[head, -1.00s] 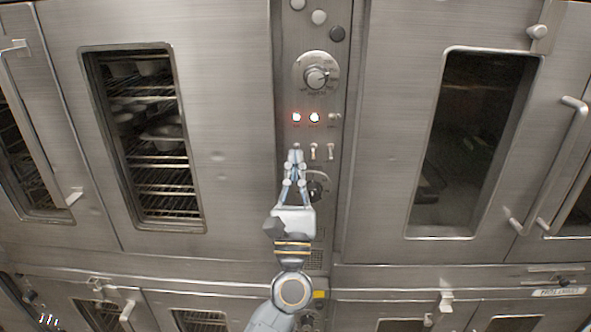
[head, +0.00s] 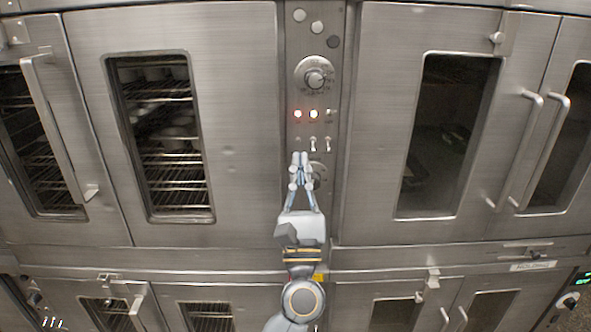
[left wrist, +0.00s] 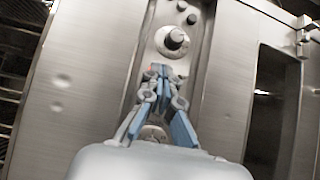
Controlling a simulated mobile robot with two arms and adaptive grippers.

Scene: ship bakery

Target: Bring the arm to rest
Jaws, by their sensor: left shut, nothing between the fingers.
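My left gripper (head: 300,158) is in front of the oven's control panel (head: 318,185), just below the small toggle switches. Its fingers are together with nothing between them. In the left wrist view the shut fingertips (left wrist: 160,72) show against the panel, below a round knob (left wrist: 173,40). In the head view the same panel carries an upper knob (head: 314,77), two lit red lamps (head: 305,114) and a lower dial (head: 317,170) partly hidden by the gripper. I cannot tell whether the fingertips touch the panel. My right gripper is not in view.
A steel oven door (head: 245,120) with a window onto racks of pans stands left of the panel. Another door (head: 385,60) with a dark window stands to the right. Long handles (head: 545,150) jut out at the far right. Lower doors (head: 370,290) run beneath.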

